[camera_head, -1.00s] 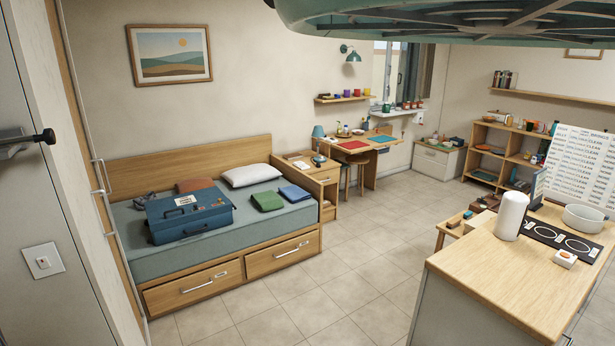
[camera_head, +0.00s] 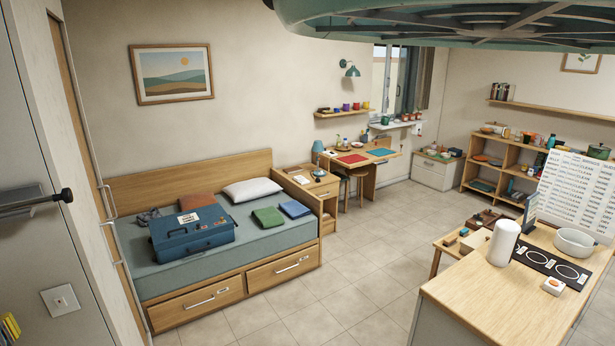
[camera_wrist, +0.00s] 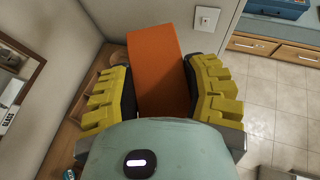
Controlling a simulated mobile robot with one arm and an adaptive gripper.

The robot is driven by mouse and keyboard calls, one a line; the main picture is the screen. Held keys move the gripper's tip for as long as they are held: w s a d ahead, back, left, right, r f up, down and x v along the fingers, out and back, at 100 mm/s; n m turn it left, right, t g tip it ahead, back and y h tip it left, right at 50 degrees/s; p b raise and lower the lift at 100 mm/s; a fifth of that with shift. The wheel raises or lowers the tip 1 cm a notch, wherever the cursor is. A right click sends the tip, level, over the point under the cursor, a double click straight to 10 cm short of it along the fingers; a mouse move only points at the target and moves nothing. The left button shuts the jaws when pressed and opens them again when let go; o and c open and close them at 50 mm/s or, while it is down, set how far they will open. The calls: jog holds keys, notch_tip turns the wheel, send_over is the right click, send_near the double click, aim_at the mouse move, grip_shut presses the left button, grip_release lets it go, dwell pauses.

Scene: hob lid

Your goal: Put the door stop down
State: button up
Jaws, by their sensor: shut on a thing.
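An orange wedge-like block, which I take to be the door stop (camera_wrist: 163,55), stands between the yellow ribbed fingers of my gripper (camera_wrist: 160,85) in the wrist view. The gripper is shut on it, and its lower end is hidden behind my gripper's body. In the head view only a bit of a yellow finger shows at the lower left edge, and the door stop is out of that view.
A wooden surface (camera_wrist: 62,140) lies left of my gripper in the wrist view. A wall with a switch plate (camera_wrist: 207,19) is beyond. Tiled floor (camera_head: 335,265) is clear between the bed (camera_head: 262,240) and the counter (camera_head: 480,290).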

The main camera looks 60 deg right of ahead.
notch_tip(320, 180, up, 14)
jog(key=p, duration=1.2)
jog(key=shift+r, duration=0.2)
